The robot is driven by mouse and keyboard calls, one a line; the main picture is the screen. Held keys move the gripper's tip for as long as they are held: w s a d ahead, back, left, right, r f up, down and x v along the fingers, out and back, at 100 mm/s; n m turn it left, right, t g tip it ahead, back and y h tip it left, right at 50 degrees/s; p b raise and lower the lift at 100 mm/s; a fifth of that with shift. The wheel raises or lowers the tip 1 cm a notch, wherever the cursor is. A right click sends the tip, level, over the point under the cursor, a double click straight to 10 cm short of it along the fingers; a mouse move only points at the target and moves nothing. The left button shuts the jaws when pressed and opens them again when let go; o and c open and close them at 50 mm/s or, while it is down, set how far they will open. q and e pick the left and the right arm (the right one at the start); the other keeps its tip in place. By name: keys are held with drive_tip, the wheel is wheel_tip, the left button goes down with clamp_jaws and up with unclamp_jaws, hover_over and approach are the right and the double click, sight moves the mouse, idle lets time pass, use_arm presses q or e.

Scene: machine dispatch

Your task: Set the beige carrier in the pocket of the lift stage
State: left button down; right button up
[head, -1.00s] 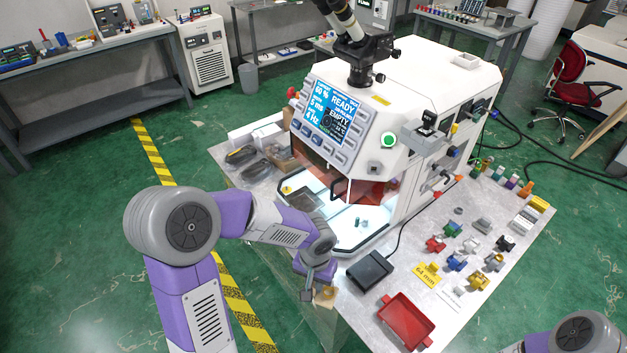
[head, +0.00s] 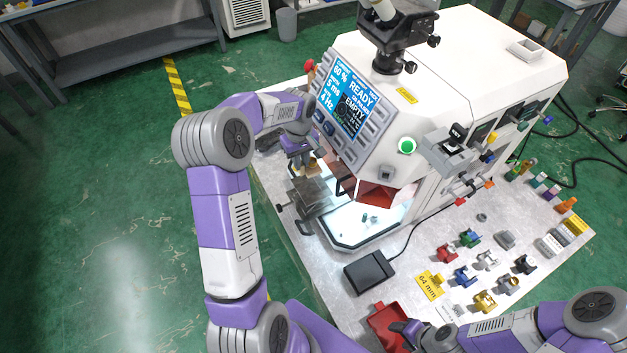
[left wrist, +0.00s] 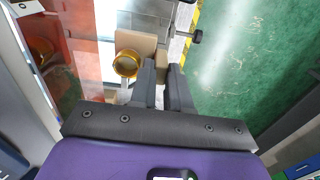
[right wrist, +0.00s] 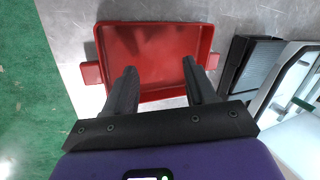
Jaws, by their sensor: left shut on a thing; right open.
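The beige carrier (left wrist: 135,42) shows in the left wrist view with a gold ring (left wrist: 126,66) on it. My left gripper (left wrist: 164,68) is shut on the carrier at its edge. In the head view my left gripper (head: 308,164) is at the open front of the white machine, above the grey stage (head: 311,194) with a black side knob (head: 281,208). The stage's pocket is hidden or too small to make out. My right gripper (right wrist: 160,72) is open and empty over the red tray (right wrist: 155,27). The red tray also shows in the head view (head: 385,318).
The white machine (head: 455,95) stands just right of my left gripper, its screen (head: 350,103) close by. A black pedal box (head: 370,271) and several small coloured parts (head: 470,238) occupy the bench in front. A clear strip of bench lies along the left edge.

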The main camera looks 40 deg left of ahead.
use_arm(q)
drive_tip(key=f, duration=0.5)
drive_tip(key=shift+s+a+f, duration=0.15)
drive_tip(key=shift+s, duration=0.05)
use_arm(e)
drive_tip(key=shift+s+r, duration=0.2)
drive_tip(key=shift+r, duration=0.05)
use_arm(q)
wheel_tip(320, 180, down, 4)
drive_tip(key=shift+f+p, duration=0.15)
drive_tip(key=shift+p, duration=0.2)
use_arm(e)
drive_tip(key=shift+r, duration=0.15)
use_arm(q)
drive_tip(key=shift+w, duration=0.1)
use_arm(e)
drive_tip(key=shift+w, duration=0.1)
use_arm(q)
drive_tip(key=shift+f, duration=0.15)
use_arm(e)
drive_tip(key=shift+f, duration=0.2)
use_arm(q)
drive_tip(key=c, duration=1.1)
unclamp_jaws()
